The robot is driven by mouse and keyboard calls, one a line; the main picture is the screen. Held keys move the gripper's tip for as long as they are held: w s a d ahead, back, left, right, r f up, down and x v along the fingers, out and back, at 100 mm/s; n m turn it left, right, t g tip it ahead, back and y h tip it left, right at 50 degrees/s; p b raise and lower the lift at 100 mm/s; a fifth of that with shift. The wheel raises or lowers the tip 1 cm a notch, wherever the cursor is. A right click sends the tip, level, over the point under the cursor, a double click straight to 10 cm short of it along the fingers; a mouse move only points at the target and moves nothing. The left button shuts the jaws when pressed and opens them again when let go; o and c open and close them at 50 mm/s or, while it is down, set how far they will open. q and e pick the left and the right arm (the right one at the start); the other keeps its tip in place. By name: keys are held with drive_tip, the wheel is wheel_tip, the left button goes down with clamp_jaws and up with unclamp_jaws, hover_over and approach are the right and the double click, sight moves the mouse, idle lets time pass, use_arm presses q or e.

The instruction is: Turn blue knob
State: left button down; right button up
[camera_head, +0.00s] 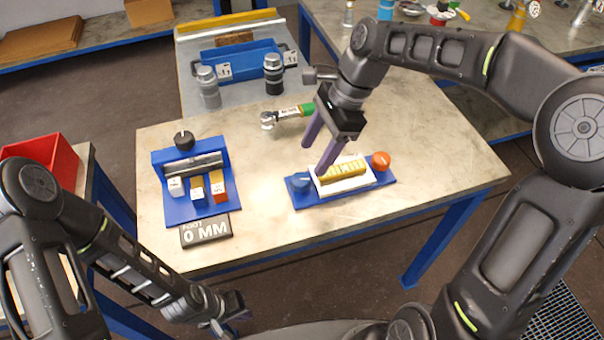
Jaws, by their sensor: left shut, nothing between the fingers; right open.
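The blue knob (300,183) sits on the left end of a blue base (340,197) on the table. A white block with a yellow ribbed piece (346,171) lies in the middle of that base, and an orange knob (380,160) is at its right end. My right gripper (314,159) is open, with its purple fingers pointing down just above and behind the blue knob. One fingertip is close to the knob and the white block; I cannot tell whether it touches. My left gripper (236,309) is shut and empty, low in front of the table.
A blue fixture (195,208) with a black knob and small blocks stands on the left, behind a "0 MM" plate (205,230). A green-handled tool (285,113) lies behind. Grey canisters and a blue bin (240,60) are at the back. The table's right side is clear.

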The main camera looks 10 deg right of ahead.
sight(301, 178)
drive_tip(key=shift+f, duration=0.15)
drive_tip(key=x, duration=0.7)
drive_tip(key=shift+a+f, duration=0.2)
clamp_jaws()
idle(0.5)
